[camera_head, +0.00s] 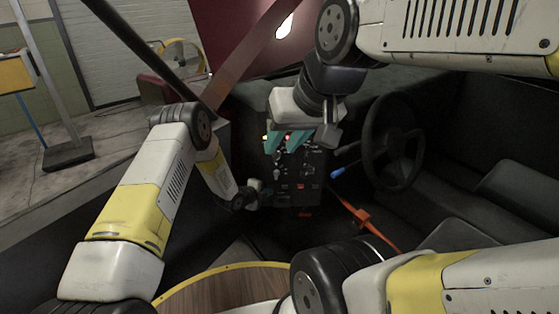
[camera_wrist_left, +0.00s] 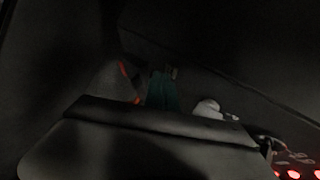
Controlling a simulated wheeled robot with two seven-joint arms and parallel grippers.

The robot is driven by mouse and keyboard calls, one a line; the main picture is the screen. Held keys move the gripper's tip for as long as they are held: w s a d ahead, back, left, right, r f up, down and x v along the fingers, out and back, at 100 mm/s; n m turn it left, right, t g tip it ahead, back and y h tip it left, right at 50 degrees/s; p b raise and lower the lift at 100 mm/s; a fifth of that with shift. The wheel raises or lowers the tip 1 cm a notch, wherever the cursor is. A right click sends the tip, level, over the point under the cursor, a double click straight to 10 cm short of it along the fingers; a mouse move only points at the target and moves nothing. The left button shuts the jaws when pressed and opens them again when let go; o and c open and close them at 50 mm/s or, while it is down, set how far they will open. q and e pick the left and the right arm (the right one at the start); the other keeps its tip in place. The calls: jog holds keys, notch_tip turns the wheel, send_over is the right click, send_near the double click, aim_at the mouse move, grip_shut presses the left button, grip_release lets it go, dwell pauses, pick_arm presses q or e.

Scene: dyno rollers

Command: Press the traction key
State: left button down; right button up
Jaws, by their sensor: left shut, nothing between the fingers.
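A dark console panel (camera_head: 312,164) with small knobs, switches and lit spots stands in the middle of the head view. I cannot tell which control is the traction key. My left gripper (camera_head: 264,195) is at the lower left side of the panel, shut and empty; its tips are dark and hard to see, so contact is unclear. In the left wrist view, a teal piece (camera_wrist_left: 162,92) shows in deep shadow, and red lights (camera_wrist_left: 292,174) glow at the lower right.
A steering wheel (camera_head: 393,142) and a stalk with a blue tip (camera_head: 338,172) are right of the panel. A slanting dark bar (camera_head: 135,42) crosses the upper left. A round wooden top (camera_head: 225,291) is at the bottom.

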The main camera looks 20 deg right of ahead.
pick_arm(q)
jog(key=shift+w, duration=0.25)
dwell(0.3)
jog(key=shift+s, duration=0.1)
jog(key=shift+s+a, duration=0.1)
jog(key=shift+s, duration=0.3)
jog(key=s+a, duration=0.1)
jog(key=s, duration=0.4)
jog(key=shift+s+a, duration=0.3)
jog(key=shift+s, duration=0.1)
dwell(0.7)
